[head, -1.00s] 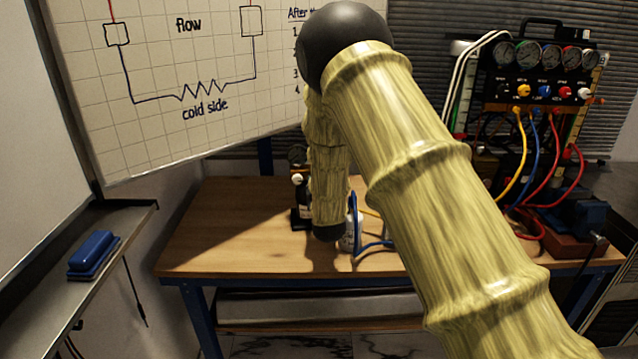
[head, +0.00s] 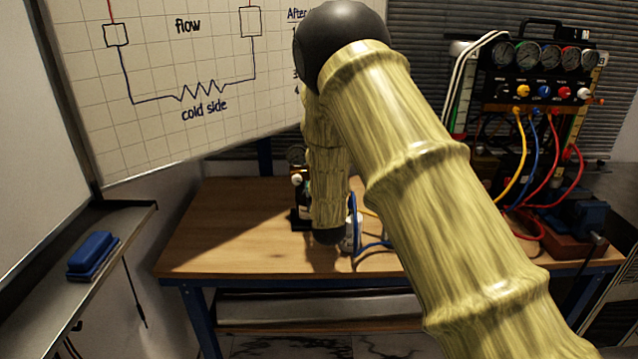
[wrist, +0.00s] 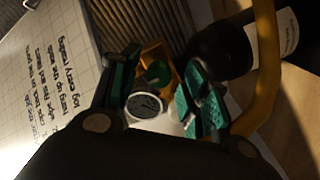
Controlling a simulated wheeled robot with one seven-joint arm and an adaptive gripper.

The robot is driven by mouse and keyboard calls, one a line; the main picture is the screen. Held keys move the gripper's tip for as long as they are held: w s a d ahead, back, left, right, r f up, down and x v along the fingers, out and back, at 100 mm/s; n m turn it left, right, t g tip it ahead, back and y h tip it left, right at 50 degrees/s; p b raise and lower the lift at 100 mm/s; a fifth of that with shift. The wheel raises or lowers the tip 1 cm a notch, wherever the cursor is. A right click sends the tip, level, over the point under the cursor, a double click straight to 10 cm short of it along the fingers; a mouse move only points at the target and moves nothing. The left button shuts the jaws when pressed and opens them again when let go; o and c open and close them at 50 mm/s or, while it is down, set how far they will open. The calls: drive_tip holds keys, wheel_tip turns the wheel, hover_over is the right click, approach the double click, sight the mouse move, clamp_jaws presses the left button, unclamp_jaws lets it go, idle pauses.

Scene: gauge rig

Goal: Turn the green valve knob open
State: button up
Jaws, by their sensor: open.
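In the wrist view the green valve knob (wrist: 158,73) shows between the two fingers of my gripper (wrist: 161,62), in front of an orange-yellow body. My gripper is open, with teal pads on both fingers. No contact with the knob is visible, and I cannot tell how far past the fingertips it lies. A round dial gauge (wrist: 145,106) sits just below the knob in the picture. In the head view my arm hides the gripper and the green knob.
A dark unit with a small gauge (head: 296,156) and white knob (head: 297,180) stands on the wooden bench (head: 220,235) beside my arm. A manifold (head: 543,75) with coloured knobs and hoses is at right. A whiteboard (head: 160,125) hangs behind. The bench's left part is clear.

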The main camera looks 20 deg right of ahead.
drive_tip(key=s+a, duration=0.2)
drive_tip(key=s, duration=0.9)
